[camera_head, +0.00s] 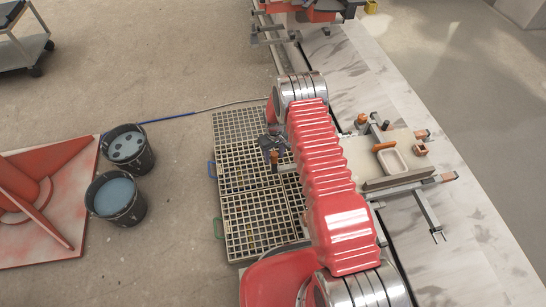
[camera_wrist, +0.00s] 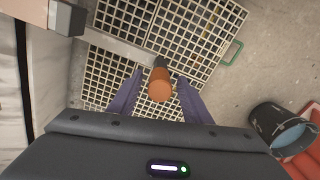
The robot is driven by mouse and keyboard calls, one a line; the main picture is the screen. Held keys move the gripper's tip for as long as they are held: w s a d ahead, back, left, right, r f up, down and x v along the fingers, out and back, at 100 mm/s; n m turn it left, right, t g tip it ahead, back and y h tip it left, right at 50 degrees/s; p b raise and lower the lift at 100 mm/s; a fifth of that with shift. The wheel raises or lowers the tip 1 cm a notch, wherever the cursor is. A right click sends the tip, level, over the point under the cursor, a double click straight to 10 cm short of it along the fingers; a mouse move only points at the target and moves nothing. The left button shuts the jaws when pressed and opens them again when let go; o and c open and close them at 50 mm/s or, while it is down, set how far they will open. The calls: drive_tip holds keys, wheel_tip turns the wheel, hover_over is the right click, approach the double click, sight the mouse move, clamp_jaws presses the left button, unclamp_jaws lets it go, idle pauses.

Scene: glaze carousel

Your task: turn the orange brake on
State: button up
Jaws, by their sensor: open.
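The orange brake shows in the wrist view as an orange grip (camera_wrist: 160,86) on a short black stem at the end of a flat metal bar (camera_wrist: 122,47). My gripper (camera_wrist: 162,77) is open, with one purple finger on each side of the orange grip. Gaps show on both sides, so the fingers do not touch it there; the depth between them is hard to judge. In the head view a small orange grip (camera_head: 274,158) shows above the grating beside my red arm, which hides part of the area.
Floor gratings (camera_head: 232,215) lie below the brake. Two buckets, one (camera_head: 133,160) behind the other (camera_head: 129,212), stand at the left near a red-stained board (camera_head: 70,225). A carriage with a white tray (camera_head: 398,170) sits right of my arm. Open floor lies at upper left.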

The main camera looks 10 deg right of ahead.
drive_tip(key=shift+f, duration=0.3)
clamp_jaws()
idle(0.5)
